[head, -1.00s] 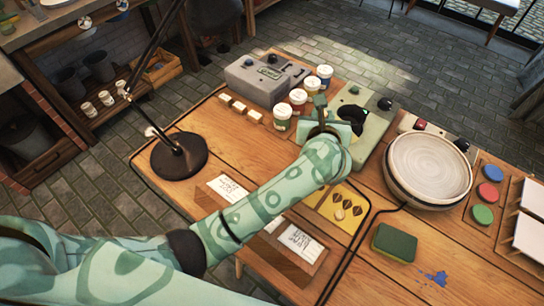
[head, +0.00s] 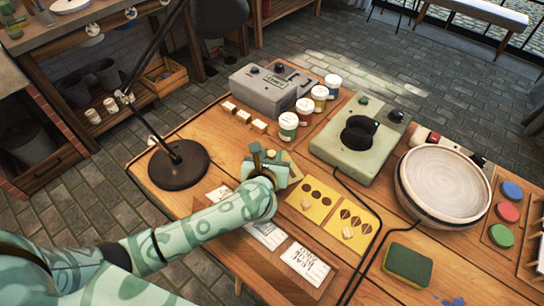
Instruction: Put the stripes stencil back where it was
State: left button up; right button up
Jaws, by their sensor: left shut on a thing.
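My left gripper (head: 268,168) is shut and low over the table, just left of the yellow stencils. The stripes stencil (head: 291,161) is mostly hidden by the gripper; only a yellowish edge shows beside it, and its stripes cannot be made out. To the right, a yellow stencil with dark round holes (head: 318,190) lies on the table. Beside that lies a yellow stencil with leaf-shaped holes (head: 349,213). Each of these two has a small pale knob. I cannot tell whether the stripes stencil touches the table. My right gripper is not in view.
Paint jars (head: 304,110) stand behind the gripper, near a grey box (head: 272,88). A green machine (head: 357,150) with a black round part is to the right. A lamp base (head: 178,166) stands left. White cards (head: 305,262) lie in front; a green sponge (head: 408,265) is at right.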

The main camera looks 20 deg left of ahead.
pick_arm(q)
jog(key=shift+r, duration=0.1)
jog(key=shift+f, duration=0.3)
jog(key=o, duration=0.6)
jog(key=shift+f, duration=0.1)
jog(key=o, duration=0.3)
jog(key=shift+o, duration=0.2)
